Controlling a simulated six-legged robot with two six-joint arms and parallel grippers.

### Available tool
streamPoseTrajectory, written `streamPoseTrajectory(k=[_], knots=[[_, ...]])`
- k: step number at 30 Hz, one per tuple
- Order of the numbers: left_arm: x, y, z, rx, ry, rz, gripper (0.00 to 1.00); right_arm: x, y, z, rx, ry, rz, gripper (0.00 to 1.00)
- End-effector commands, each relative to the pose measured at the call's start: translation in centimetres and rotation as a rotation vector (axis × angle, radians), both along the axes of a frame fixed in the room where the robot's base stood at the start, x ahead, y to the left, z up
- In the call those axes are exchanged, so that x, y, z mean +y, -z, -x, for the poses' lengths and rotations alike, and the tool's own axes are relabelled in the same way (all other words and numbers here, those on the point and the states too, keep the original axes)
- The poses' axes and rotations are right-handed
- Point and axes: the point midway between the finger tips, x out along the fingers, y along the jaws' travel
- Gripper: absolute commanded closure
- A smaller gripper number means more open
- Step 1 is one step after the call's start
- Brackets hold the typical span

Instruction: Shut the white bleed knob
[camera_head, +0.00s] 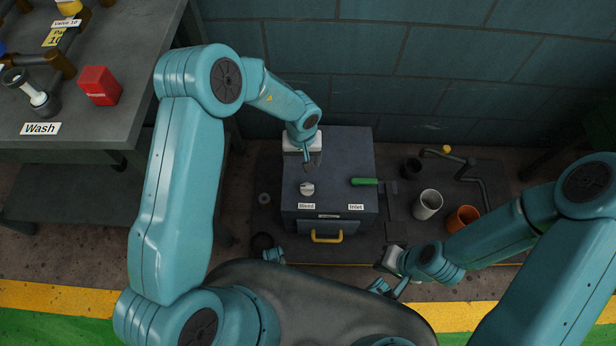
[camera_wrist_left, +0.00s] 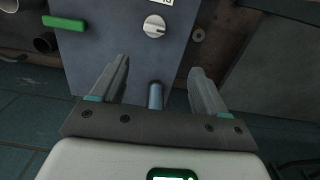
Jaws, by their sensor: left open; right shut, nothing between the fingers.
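The white bleed knob (camera_head: 307,188) sits on the top of a dark grey cabinet (camera_head: 340,150), just above a "Bleed" label. In the left wrist view the knob (camera_wrist_left: 154,26) shows a pointer line across its face, ahead of the fingertips. My left gripper (camera_head: 310,165) is above the cabinet top, behind the knob and apart from it. My right gripper (camera_head: 390,288) is low at the front right of the cabinet, shut and empty.
A green inlet handle (camera_head: 364,182) lies right of the knob and also shows in the left wrist view (camera_wrist_left: 64,23). A yellow drawer handle (camera_head: 327,237) is on the cabinet front. A white cup (camera_head: 427,204) and an orange cup (camera_head: 463,219) stand right. A wash bench (camera_head: 100,140) is left.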

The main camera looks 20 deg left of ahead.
Motion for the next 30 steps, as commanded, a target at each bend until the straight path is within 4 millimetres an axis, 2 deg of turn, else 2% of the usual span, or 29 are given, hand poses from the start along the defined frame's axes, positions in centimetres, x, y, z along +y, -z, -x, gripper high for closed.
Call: streamPoseTrajectory(k=[4, 7, 21, 25, 30], knots=[[-1.3, 0.0, 0.3, -0.007, 0.031, -0.001, 0.26, 0.0, 0.2, 0.0, 0.0, 0.0, 0.0, 1.0], [-1.4, 1.3, 0.5, -0.006, 0.031, -0.001, 0.26, 0.0, 0.8, 0.0, 0.0, 0.001, 0.0, 1.0], [-1.4, 12.3, 0.5, -0.006, 0.03, -0.001, 0.26, 0.0, 5.6, 0.0, 0.0, 0.0, 0.0, 1.0], [-1.4, 14.4, 0.4, -0.007, 0.03, -0.001, 0.26, 0.0, 6.4, 0.0, 0.0, 0.0, 0.0, 1.0], [-1.4, 15.7, 0.2, -0.008, 0.03, -0.001, 0.26, 0.0, 6.9, 0.0, 0.0, 0.0, 0.0, 1.0]])
